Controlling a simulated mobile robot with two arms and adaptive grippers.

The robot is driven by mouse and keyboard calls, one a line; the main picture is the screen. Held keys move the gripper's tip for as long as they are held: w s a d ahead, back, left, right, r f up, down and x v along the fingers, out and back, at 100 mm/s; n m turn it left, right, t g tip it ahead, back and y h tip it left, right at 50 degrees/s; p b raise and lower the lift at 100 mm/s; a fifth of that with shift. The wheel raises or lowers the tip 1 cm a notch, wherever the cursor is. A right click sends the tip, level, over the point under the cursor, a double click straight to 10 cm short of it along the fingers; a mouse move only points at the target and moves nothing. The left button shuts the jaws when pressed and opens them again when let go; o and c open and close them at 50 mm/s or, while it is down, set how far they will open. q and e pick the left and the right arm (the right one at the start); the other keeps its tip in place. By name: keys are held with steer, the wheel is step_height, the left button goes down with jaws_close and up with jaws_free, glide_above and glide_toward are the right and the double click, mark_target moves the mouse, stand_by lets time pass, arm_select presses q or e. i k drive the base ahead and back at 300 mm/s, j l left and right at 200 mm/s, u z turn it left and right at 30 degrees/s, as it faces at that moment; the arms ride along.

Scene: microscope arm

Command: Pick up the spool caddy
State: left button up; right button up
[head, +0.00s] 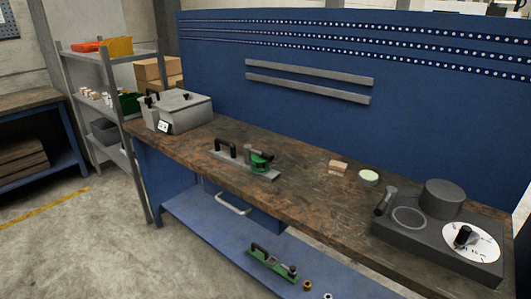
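Two handled carriers are in the head view, and I cannot tell for certain which is the spool caddy. One (232,164) is a flat grey plate on the workbench, with a black handle at its left and a green and dark round part at its right. The other (273,266) has a green base and a black handle and lies on the blue lower shelf. Small rings lie near it, one brass-coloured (307,285) and one pale (328,296). Neither of my grippers is in view.
The brown workbench (290,197) has a grey box (185,113) at its left end. A small wooden block (338,166), a pale round dish (369,177) and a dark machine with a dial (420,238) stand to the right. A metal shelf rack (120,57) stands at left; the floor (95,240) before the bench is clear.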

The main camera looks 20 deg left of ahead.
mark_target(231, 158)
steer(key=i+j+z, duration=0.1)
steer(key=i+j, duration=0.15)
steer(key=i+j+z, duration=0.1)
steer(key=j, duration=0.4)
steer(key=i+j+z, duration=0.15)
steer(key=i+j, duration=0.15)
steer(key=i+j+z, duration=0.1)
steer(key=j, duration=0.4)
steer(key=i+j, duration=0.15)
steer(key=j, duration=0.35)
steer(key=i+j+z, duration=0.15)
steer(key=j, duration=0.35)
steer(key=i+j, duration=0.1)
steer(key=j, duration=0.4)
steer(key=i+j+z, duration=0.1)
steer(key=j, duration=0.45)
